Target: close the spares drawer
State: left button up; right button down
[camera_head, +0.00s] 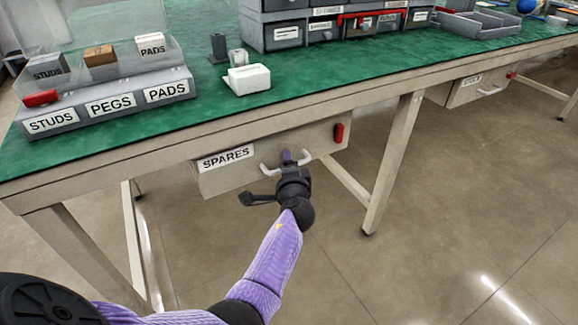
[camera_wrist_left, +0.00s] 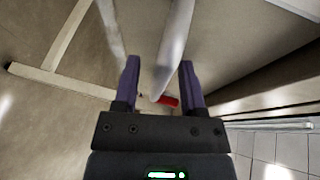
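The spares drawer (camera_head: 225,180) hangs under the front edge of the green-topped bench, with a "SPARES" label at its left and a red piece at its right. No drawer inside shows from above, so I cannot tell how far out it is. Its white handle (camera_head: 268,169) is partly hidden by my left gripper (camera_head: 288,158). In the left wrist view, the two purple fingers (camera_wrist_left: 158,82) stand apart, one on each side of a pale bar (camera_wrist_left: 174,45) that looks like the handle. There is a gap between the left-hand finger and the bar. My right gripper is not in view.
The bench (camera_head: 340,86) carries a labelled parts rack (camera_head: 105,105), a white block (camera_head: 248,78) and grey bins (camera_head: 480,24). A bench leg (camera_head: 393,165) stands right of the drawer. Another drawer (camera_head: 466,90) hangs farther right. The floor in front is clear.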

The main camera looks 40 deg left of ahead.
pick_arm(q)
jog(key=p+v, duration=0.4)
jog(key=v, duration=0.6)
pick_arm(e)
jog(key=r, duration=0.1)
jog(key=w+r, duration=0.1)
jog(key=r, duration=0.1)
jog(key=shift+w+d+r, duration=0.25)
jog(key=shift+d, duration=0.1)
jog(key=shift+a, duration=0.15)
